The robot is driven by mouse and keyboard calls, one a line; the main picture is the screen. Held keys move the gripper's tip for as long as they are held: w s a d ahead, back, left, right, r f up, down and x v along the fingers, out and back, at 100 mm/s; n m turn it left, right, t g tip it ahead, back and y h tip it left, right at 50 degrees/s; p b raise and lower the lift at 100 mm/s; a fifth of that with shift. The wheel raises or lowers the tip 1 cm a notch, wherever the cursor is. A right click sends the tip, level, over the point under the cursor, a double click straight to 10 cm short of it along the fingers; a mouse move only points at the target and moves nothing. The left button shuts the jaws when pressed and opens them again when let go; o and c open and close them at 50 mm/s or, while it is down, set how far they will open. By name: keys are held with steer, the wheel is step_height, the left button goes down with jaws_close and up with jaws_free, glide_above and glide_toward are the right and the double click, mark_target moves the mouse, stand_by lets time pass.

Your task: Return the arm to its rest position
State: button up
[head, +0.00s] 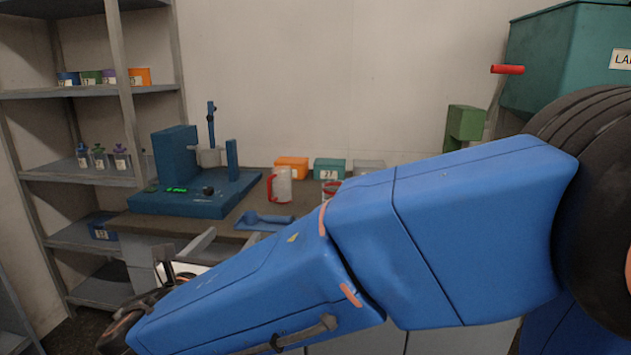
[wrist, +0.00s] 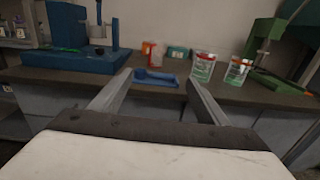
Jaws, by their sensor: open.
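My blue arm (head: 440,235) reaches across the lower right and middle of the head view and hides part of the bench. My gripper (wrist: 158,82) shows in the wrist view with its two fingers spread wide and nothing between them. It is in front of the bench edge, apart from the things on it. In the head view the gripper is at the lower left, partly hidden behind my arm.
Shelves (head: 95,92) stand at left. A teal container (head: 560,55) is at upper right.

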steer(key=d+f+m+g+h, duration=0.1)
steer(key=d+f+m+g, duration=0.3)
steer(key=d, duration=0.8)
steer(key=w+d+m+g+h, duration=0.1)
steer(key=d+m+g+h, duration=0.3)
steer(key=d, duration=0.7)
steer(key=d+f+m+g+y, duration=0.15)
steer(key=d+m, duration=0.45)
steer(key=d, duration=0.6)
steer(key=s+d+f+m+g+y, duration=0.2)
steer(key=s+d+f+m+g, duration=0.25)
steer(key=s+d+m, duration=0.45)
steer(key=s+d+f+m+y, duration=0.1)
steer(key=s+f+m+y, duration=0.1)
steer(key=s+m, duration=0.3)
steer(key=s+d+f+m+t+y, duration=0.1)
steer(key=s+f+m+y, duration=0.1)
steer(key=s+m, duration=0.2)
steer(key=shift+s+d+m, duration=0.3)
steer(key=shift+s+m, duration=0.1)
steer(key=shift+m, duration=0.6)
steer(key=shift+f+y, duration=0.1)
steer(key=shift+y, duration=0.15)
